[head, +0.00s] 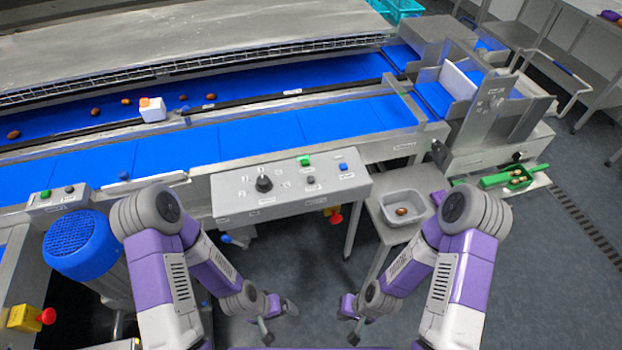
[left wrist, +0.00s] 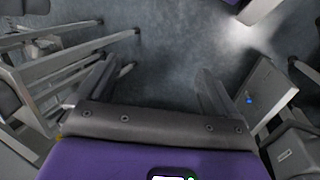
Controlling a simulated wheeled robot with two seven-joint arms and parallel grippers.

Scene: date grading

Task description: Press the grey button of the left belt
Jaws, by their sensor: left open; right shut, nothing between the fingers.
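A small grey control box (head: 58,206) stands at the left by the blue belt (head: 95,165). It carries a green button (head: 46,194) and a dark grey button (head: 69,189). A larger control panel (head: 235,203) in the middle has a black knob (head: 263,184), a green button (head: 304,160), a dark button (head: 310,180) and a blue button (head: 342,167). My left gripper (head: 279,321) is open and empty, low over the floor, well right of the small box. Its spread fingers (left wrist: 152,85) show in the left wrist view. My right gripper (head: 351,322) is shut and empty, also low.
A blue motor (head: 80,245) stands below the small box, with a red stop button on a yellow housing (head: 24,318) lower left. Floor between my arms is free.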

